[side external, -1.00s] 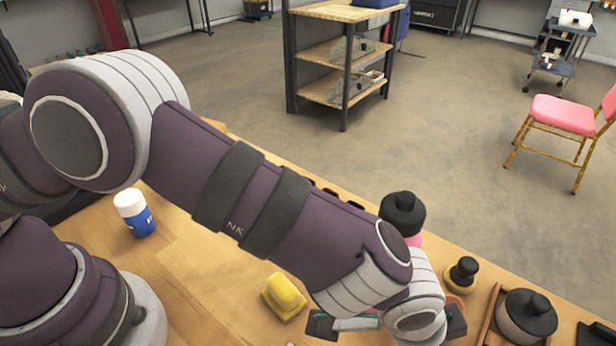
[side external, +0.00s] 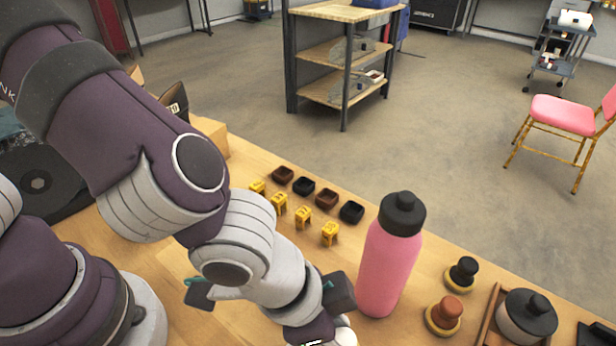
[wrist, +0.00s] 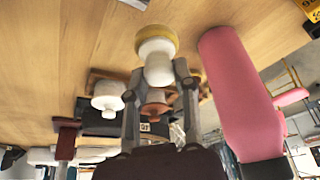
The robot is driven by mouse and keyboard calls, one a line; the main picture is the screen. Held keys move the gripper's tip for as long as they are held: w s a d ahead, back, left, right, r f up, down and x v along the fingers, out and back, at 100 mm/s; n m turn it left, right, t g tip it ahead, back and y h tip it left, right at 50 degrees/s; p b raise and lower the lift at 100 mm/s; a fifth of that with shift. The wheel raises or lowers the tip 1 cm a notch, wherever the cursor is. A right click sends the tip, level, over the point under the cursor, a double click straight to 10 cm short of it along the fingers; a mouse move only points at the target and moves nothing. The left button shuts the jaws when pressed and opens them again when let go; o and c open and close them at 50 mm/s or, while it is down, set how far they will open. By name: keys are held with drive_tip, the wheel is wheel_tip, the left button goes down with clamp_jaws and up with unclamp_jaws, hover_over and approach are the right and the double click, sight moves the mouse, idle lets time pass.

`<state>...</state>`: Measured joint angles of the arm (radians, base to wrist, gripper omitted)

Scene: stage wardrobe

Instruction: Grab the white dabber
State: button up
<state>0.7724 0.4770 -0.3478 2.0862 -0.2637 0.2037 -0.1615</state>
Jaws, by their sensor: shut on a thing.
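The white dabber (wrist: 158,68) has a rounded white handle and a yellowish round base. In the wrist view it is between the two fingers of my gripper (wrist: 158,80), which is shut on its handle. In the side external view my gripper (side external: 318,335) is at the bottom edge, left of the pink bottle. Its fingertips are cut off or hidden there, and I cannot tell whether the dabber touches the table. A black dabber (side external: 462,272) and a brown dabber (side external: 445,315) stand on the table to the right.
A tall pink bottle (side external: 390,255) with a black cap stands close to the right of my gripper; it also shows in the wrist view (wrist: 243,100). A lidded pot (side external: 527,315) sits in a wooden tray at the right. Small dark cups (side external: 327,199) and yellow pieces (side external: 303,217) stand behind.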

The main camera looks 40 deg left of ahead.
drive_tip(key=s+a, duration=0.3)
drive_tip(key=a, duration=0.2)
drive_tip(key=shift+s+r, duration=0.2)
drive_tip(key=shift+r, duration=0.05)
drive_tip(key=shift+w, duration=0.1)
